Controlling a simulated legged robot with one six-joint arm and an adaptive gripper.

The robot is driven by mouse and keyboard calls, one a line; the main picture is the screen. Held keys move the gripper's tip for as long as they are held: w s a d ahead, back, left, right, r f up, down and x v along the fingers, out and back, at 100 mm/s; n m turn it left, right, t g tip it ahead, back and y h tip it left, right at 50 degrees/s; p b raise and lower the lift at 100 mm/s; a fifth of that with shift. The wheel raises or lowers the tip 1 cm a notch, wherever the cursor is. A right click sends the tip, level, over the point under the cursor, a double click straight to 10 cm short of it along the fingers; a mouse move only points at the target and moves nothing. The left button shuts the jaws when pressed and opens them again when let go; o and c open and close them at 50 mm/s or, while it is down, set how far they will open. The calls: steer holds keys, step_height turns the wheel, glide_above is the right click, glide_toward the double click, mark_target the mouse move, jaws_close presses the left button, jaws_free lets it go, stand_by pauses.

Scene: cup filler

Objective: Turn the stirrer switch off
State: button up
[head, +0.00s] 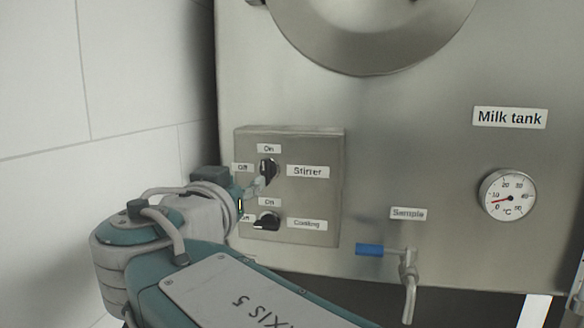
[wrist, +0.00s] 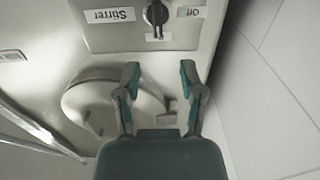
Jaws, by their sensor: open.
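The stirrer switch (head: 268,170) is a black rotary knob on a grey control box, beside its "Stirrer" label (head: 308,171). It stands upright, toward the "On" label above it. An "Off" label (head: 241,167) is at its left, partly crowded by my arm.
A sample tap with a blue handle (head: 370,250) and a round thermometer (head: 508,195) are further right on the milk tank. A tiled wall (head: 130,80) is close at left.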

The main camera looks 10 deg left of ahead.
mark_target(263, 168)
steer(key=w, duration=1)
steer(key=shift+f, duration=0.1)
steer(key=shift+s, duration=0.1)
jaws_close()
